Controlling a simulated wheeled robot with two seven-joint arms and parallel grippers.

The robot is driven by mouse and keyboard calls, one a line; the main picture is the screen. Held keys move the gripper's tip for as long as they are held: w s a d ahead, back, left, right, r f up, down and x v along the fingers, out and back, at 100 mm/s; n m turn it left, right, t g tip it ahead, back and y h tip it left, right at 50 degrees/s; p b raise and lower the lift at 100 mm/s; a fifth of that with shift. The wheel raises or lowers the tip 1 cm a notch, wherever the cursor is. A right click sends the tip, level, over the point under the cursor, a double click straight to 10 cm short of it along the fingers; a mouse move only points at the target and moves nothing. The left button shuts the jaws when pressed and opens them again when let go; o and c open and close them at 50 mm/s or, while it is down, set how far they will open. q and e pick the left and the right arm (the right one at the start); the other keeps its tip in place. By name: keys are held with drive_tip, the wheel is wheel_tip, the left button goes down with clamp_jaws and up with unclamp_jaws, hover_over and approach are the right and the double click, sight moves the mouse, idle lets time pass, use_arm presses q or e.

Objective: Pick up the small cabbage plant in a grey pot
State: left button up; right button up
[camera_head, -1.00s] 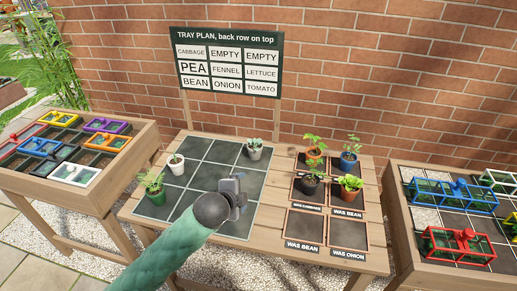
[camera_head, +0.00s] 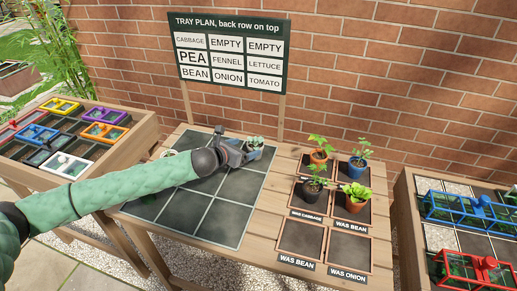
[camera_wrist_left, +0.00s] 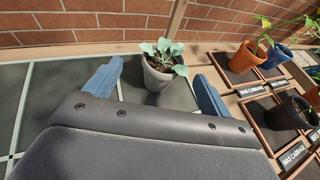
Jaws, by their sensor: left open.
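The small cabbage plant in a grey pot (camera_wrist_left: 158,72) stands upright at the back right of the dark tray grid (camera_head: 215,215). In the head view the cabbage (camera_head: 254,143) shows just beyond my left gripper (camera_head: 238,152), which partly hides its pot. My left gripper is open. In the left wrist view its two blue fingers (camera_wrist_left: 155,85) reach toward the pot, one on each side, and the pot stands between and slightly beyond the tips. I cannot tell whether a finger touches it. My right gripper is not in view.
The tray plan sign (camera_head: 229,52) rises behind. My left arm hides part of the tray; a white pot (camera_head: 169,153) shows partly behind it.

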sight(255, 143)
use_arm(q)
drive_tip(key=shift+p+x, duration=0.3)
drive_tip(key=shift+x, duration=1)
drive_tip(key=x, duration=0.1)
drive_tip(key=p+x, duration=0.1)
drive_tip(key=x, duration=0.2)
drive_tip(key=shift+s+d+r, duration=0.15)
drive_tip(key=shift+d+r, duration=0.15)
drive_tip(key=shift+d, duration=0.05)
drive_tip(key=shift+w+d+f, duration=0.3)
drive_tip(key=shift+w, duration=0.1)
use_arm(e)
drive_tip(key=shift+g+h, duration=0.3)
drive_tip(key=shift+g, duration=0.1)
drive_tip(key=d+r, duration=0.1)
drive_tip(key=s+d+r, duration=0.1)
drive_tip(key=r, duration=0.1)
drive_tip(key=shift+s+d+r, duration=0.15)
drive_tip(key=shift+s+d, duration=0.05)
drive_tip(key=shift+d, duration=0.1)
use_arm(q)
drive_tip(key=c, duration=1)
drive_tip(key=shift+c, duration=0.6)
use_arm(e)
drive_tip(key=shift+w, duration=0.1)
use_arm(q)
drive_tip(key=shift+r, duration=0.1)
